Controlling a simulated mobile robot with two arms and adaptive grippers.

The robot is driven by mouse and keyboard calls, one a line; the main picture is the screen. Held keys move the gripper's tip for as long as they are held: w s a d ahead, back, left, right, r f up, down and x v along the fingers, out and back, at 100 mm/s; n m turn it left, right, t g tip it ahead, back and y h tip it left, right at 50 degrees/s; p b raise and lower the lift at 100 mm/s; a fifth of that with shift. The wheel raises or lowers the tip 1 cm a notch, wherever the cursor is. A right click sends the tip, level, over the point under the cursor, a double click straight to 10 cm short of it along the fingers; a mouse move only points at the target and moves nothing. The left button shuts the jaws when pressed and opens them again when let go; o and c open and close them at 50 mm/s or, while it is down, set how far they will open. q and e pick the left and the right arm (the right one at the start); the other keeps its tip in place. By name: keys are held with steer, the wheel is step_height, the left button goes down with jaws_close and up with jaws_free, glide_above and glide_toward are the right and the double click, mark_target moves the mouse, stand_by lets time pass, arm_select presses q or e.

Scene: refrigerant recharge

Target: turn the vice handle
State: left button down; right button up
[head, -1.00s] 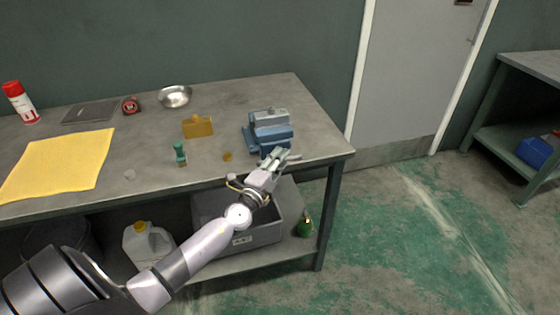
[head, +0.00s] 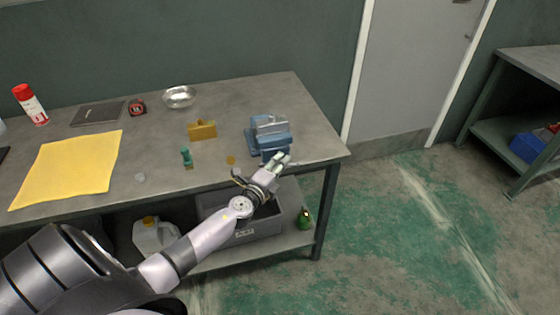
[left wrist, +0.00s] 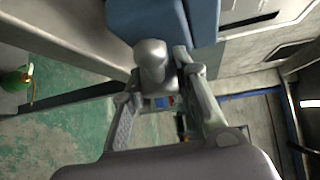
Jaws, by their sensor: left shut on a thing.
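The blue-grey vice (head: 268,135) sits near the right front corner of the workbench (head: 230,115). My left gripper (head: 279,160) is at the vice's front side, by the table's front edge. In the left wrist view the vice's blue body (left wrist: 165,22) is at the top. The rounded grey end of the vice handle (left wrist: 150,60) lies between the two fingers of my left gripper (left wrist: 158,65), which is shut on it. Most of the handle is hidden in the head view. My right gripper is not in view.
A yellow block (head: 202,131), a small green-topped item (head: 187,157) and a yellow cloth (head: 68,168) lie left of the vice. A grey bin (head: 262,228) and a green bottle (head: 305,218) stand on the lower shelf. The floor at right is clear.

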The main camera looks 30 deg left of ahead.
arm_select(q)
steer(key=shift+f, duration=0.1)
steer(key=c, duration=1.3)
jaws_free()
steer(key=s, duration=0.4)
steer(key=s+r, duration=0.1)
steer(key=s, duration=0.3)
steer(key=s+d, duration=0.1)
steer(key=s, duration=0.3)
steer(key=shift+r, duration=0.3)
